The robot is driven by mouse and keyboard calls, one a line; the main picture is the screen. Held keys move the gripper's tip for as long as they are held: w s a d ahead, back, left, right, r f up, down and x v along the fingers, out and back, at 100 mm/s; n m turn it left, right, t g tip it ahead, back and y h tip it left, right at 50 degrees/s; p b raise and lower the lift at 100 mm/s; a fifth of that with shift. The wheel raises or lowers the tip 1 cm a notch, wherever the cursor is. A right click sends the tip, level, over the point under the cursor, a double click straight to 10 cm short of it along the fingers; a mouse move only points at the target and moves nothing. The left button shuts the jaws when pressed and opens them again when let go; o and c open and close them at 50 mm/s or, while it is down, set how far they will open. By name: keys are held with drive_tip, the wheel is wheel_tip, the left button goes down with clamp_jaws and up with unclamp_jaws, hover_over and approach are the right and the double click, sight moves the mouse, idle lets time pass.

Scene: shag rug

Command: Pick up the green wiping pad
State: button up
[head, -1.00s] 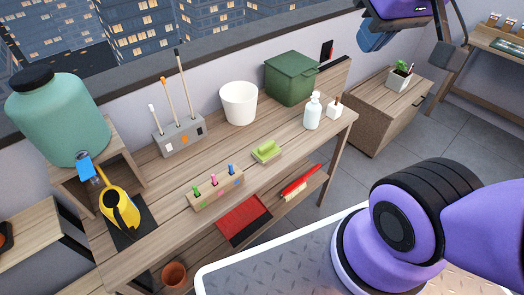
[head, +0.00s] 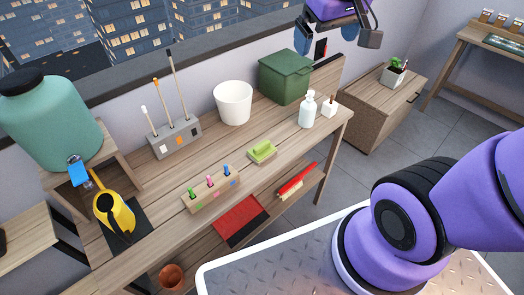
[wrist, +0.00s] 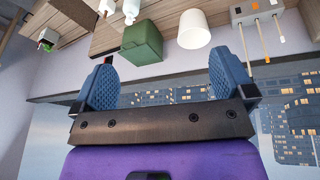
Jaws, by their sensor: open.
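The green wiping pad (head: 262,151) lies on the wooden table (head: 170,190), near the middle of its top, between the marker block and the white bottle. My gripper (head: 342,38) is high at the top of the head view, above and beyond the green box, well apart from the pad. Its blue fingers also show in the wrist view (wrist: 168,88), spread wide with nothing between them. The pad cannot be made out in the wrist view.
A red dustpan (head: 240,222) and brush (head: 296,181) lie on the lower shelf.

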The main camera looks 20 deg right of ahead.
drive_tip(key=w+a+f+n+g, duration=0.1)
drive_tip(key=w+f, duration=0.6)
drive_tip(key=n+g, duration=0.2)
drive_tip(key=g, duration=0.1)
hover_over(262, 144)
wheel_tip(262, 144, down, 24)
drive_tip(key=shift+y, duration=0.4)
drive_tip(key=f, duration=0.6)
drive_tip(key=shift+a+f, duration=0.1)
drive_tip(key=shift+a, duration=0.2)
drive_tip(key=shift+d+f, duration=0.15)
drive_tip(key=shift+f, duration=1.2)
drive_tip(key=shift+d+f, duration=0.1)
drive_tip(key=shift+f, duration=1.25)
drive_tip(key=c, duration=0.7)
drive_tip(key=shift+o, duration=0.2)
drive_tip(key=shift+r, duration=0.1)
